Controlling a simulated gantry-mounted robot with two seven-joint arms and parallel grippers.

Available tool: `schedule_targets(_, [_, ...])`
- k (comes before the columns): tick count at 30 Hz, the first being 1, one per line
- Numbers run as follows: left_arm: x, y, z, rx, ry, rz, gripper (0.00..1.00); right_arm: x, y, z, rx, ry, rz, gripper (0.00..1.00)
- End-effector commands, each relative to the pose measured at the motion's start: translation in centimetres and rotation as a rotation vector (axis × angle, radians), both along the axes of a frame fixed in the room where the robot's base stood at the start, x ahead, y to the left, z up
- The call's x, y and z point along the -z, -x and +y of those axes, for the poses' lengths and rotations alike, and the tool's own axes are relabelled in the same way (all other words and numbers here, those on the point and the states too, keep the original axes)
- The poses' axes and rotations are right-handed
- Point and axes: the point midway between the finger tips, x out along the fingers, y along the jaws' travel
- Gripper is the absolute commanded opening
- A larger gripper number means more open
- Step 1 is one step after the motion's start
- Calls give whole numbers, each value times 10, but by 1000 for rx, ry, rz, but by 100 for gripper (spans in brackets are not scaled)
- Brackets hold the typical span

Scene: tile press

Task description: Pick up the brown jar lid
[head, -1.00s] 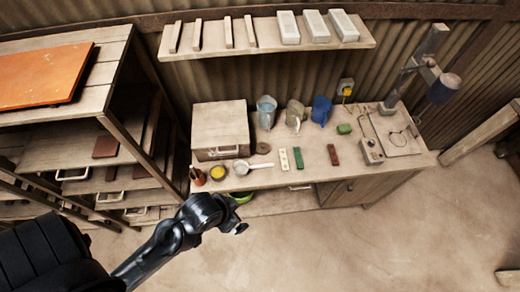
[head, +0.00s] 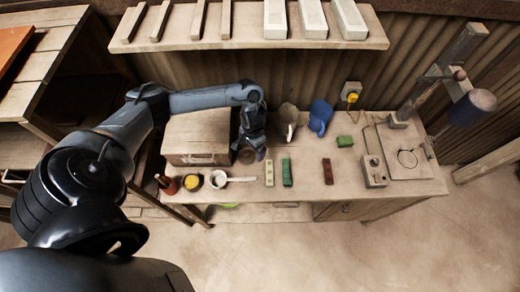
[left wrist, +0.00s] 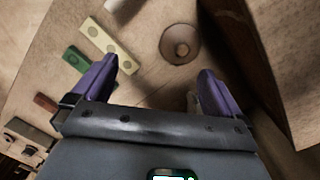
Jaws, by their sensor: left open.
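The brown jar lid (left wrist: 180,46) is a round brown disc with a small knob in its middle, lying on the bench in the left wrist view. In the head view the lid (head: 246,157) is partly hidden by my left gripper (head: 250,148). In the left wrist view my left gripper (left wrist: 156,72) is open, with its purple fingers apart and nothing between them. The lid lies just beyond the fingertips, nearer the right finger. My right gripper is not in view.
A wooden box (head: 198,138) stands close to the left of the gripper. A wall shelf (head: 245,38) is above. Pitchers (head: 320,116) stand behind.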

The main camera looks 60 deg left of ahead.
Motion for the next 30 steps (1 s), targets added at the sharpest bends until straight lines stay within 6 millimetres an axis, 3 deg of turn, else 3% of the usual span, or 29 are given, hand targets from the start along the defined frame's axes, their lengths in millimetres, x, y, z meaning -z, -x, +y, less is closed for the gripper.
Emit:
schedule_targets(3, [-1, 8, 26, -88, -20, 55, 100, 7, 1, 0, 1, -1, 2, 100])
schedule_targets(6, [8, 12, 32, -117, -23, 72, 100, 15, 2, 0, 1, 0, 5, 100])
schedule_targets(12, [35, 16, 31, -119, -22, 73, 100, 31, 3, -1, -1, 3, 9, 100])
schedule_targets(22, [54, 17, 31, -117, -23, 71, 100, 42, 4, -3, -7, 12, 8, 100])
schedule_targets(30, [87, 18, 35, -117, -22, 73, 100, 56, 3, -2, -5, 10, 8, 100])
